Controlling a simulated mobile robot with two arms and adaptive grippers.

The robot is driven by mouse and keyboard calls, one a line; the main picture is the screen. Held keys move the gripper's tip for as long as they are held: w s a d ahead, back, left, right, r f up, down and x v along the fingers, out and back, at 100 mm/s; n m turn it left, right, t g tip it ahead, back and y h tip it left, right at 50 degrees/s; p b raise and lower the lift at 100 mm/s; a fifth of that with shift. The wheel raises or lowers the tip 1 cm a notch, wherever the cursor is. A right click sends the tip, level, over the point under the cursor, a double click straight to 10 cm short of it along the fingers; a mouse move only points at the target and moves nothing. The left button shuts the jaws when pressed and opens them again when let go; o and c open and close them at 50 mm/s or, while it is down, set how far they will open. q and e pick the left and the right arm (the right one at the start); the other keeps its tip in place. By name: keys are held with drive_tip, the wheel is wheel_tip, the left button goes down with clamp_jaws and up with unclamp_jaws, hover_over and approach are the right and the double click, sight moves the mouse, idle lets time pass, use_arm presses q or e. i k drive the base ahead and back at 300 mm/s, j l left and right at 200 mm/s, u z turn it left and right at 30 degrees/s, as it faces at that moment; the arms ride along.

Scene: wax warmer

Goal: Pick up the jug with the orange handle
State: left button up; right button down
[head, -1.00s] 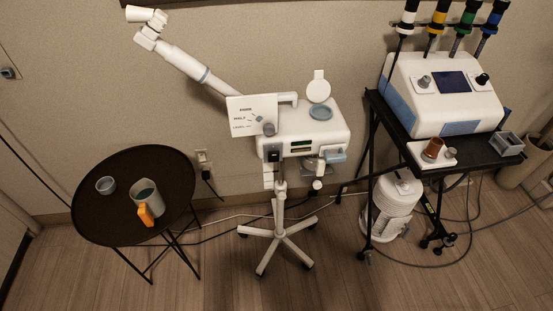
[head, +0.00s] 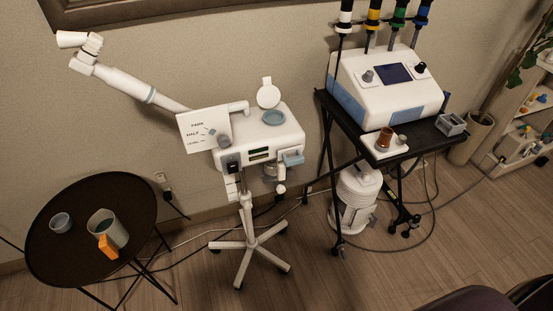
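The jug (head: 110,228) is a grey-white cup shape with a dark greenish inside. Its orange handle (head: 108,246) faces the front of the view. The jug stands upright on a round dark table (head: 70,262) at the lower left of the head view. Neither of my grippers shows in the head view.
A small grey bowl (head: 61,222) sits left of the jug. A white wax warmer (head: 262,145) on a wheeled stand is in the middle. A black cart (head: 350,125) holds a white machine (head: 388,90). Dark furniture (head: 468,302) shows at the lower right. Wooden floor is open between.

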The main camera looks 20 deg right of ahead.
sight(112, 234)
drive_tip(key=i+l+u, duration=0.15)
drive_tip(key=l, duration=0.3)
drive_tip(key=i+l+u, duration=0.2)
drive_tip(key=l, duration=0.3)
drive_tip(key=i+l+u, duration=0.15)
drive_tip(key=l, duration=0.35)
drive_tip(key=i+l+u, duration=0.2)
drive_tip(key=l, duration=0.35)
drive_tip(key=l+u, duration=0.15)
drive_tip(key=l, duration=0.35)
